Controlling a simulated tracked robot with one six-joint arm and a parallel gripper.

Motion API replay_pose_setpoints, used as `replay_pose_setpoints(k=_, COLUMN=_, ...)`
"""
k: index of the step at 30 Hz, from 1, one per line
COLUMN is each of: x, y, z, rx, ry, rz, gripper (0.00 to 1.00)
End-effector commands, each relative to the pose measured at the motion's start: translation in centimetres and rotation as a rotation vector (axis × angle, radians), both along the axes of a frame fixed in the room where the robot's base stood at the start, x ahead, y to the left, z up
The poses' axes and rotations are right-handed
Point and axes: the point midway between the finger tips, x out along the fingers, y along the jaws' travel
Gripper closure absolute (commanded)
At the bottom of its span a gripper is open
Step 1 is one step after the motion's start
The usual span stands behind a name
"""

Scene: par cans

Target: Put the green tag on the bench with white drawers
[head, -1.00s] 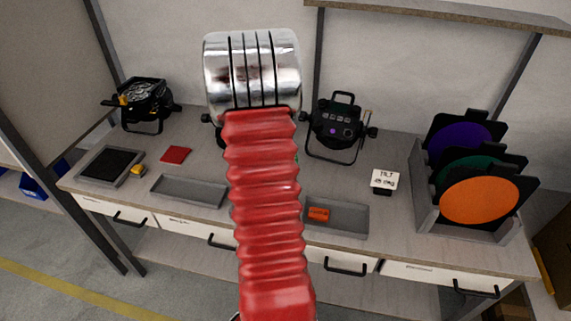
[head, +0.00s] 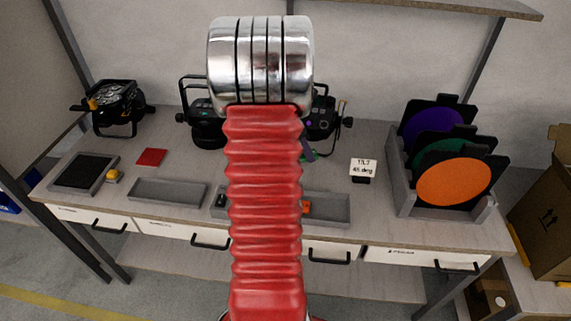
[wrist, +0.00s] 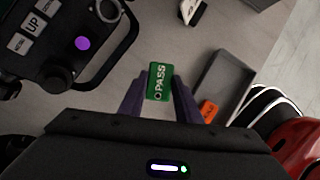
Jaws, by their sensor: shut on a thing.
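The green tag (wrist: 160,82), lettered PASS, is between the two purple fingers of my gripper (wrist: 158,90) in the wrist view. The fingers are shut on it. Grey bench top shows behind the tag; whether the tag touches it I cannot tell. The bench with white drawers (head: 205,168) spans the head view. There my red arm hides most of the gripper; only a small purplish finger part shows to the right of the arm, and the tag is not clear.
Black par cans (head: 120,108) stand at the back of the bench. Grey trays (head: 165,203), one with an orange item (wrist: 208,112), lie along the front. A tilt sign (head: 363,166) and a rack with coloured filters (head: 400,195) stand to the right. Bench top around the sign is bare.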

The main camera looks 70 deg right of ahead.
Motion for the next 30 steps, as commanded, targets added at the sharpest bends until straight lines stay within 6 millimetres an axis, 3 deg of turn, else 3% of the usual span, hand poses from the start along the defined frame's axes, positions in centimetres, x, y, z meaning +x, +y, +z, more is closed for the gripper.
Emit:
replay_pose_setpoints(k=9, x=0.0, y=0.1, z=-4.7, rx=0.003, ry=0.001, rz=-0.001, gripper=0.91)
replay_pose_setpoints(k=21, x=0.0, y=0.0, z=-5.2, rx=0.002, ry=0.0, rz=-0.001, gripper=0.91)
replay_pose_setpoints(k=30, x=0.0, y=0.0, z=-8.5, rx=0.002, ry=0.0, rz=-0.001, gripper=0.91)
